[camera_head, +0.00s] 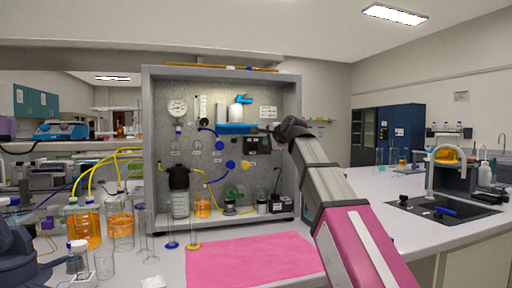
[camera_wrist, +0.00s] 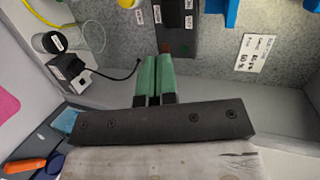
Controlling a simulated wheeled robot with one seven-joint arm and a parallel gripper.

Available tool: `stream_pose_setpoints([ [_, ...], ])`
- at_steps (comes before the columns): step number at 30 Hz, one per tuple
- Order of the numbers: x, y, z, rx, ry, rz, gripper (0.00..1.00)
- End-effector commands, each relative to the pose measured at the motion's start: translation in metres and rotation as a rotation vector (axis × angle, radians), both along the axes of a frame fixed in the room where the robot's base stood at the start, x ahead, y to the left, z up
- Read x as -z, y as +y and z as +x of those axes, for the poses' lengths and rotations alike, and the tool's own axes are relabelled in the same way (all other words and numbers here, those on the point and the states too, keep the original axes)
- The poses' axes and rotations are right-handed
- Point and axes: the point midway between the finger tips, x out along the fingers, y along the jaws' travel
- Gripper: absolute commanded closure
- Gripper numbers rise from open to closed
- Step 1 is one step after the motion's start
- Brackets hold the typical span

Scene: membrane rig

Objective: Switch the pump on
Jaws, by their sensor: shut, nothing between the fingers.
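My gripper (camera_wrist: 154,78) has its two green fingers together with nothing between them. In the wrist view the fingertips are close to the lower edge of a dark control box (camera_wrist: 180,30) with small white labels; I cannot tell whether they touch it. A small reddish spot on the box shows just beyond the tips. In the head view the control box (camera_head: 257,144) is on the rig's back panel, partly behind my wrist. A small black unit (camera_head: 289,208) with a cable stands at the rig's lower right; it also shows in the wrist view (camera_wrist: 68,68). I cannot tell which switch is the pump's.
The grey rig frame (camera_head: 149,150) surrounds the panel, with a gauge (camera_head: 178,107), tubing and a dark filter housing (camera_head: 179,178). A pink mat (camera_head: 250,262) lies in front. Bottles of orange liquid (camera_head: 86,226) stand at left.

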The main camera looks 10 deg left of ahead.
Motion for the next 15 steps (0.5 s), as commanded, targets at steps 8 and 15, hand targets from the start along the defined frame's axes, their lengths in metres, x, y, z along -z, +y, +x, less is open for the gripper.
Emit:
stream_pose_setpoints([
  [8,0.009,0.021,0.029,0.0,0.002,-0.001,1.0],
  [15,0.023,0.047,0.064,0.0,0.002,-0.001,1.0],
])
